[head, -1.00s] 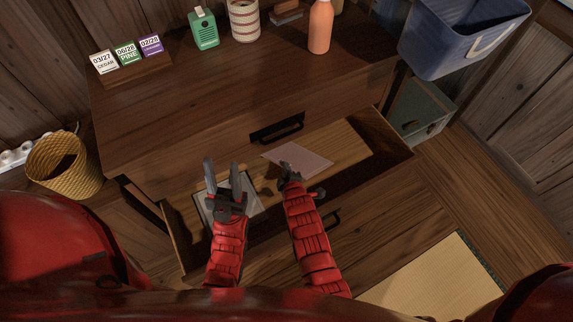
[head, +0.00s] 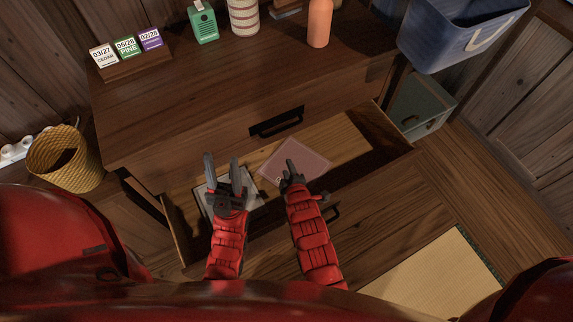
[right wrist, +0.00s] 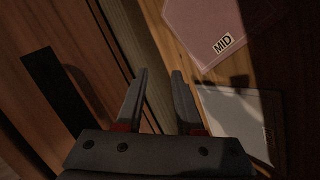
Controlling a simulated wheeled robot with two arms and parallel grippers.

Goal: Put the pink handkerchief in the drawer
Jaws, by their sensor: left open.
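The pink handkerchief (head: 300,158) lies as a flat square inside the open drawer (head: 358,132). In the right wrist view the pink square (right wrist: 205,22) shows a white label reading MID near one corner. My right gripper (head: 289,165) is over its front edge. In the right wrist view this gripper (right wrist: 158,78) has its fingers apart, with nothing between them, and the handkerchief lies beyond the fingertips. My left gripper (head: 222,160) is open and empty over a pale flat item (head: 250,186) in the drawer's left part, partly hiding it.
The dresser top (head: 220,90) above the drawer holds date blocks (head: 128,48), a green box (head: 203,24), a striped container (head: 244,15) and an orange bottle (head: 319,24). A blue basket (head: 430,42) is at upper right, a woven basket (head: 65,160) at left. The drawer's right part is empty.

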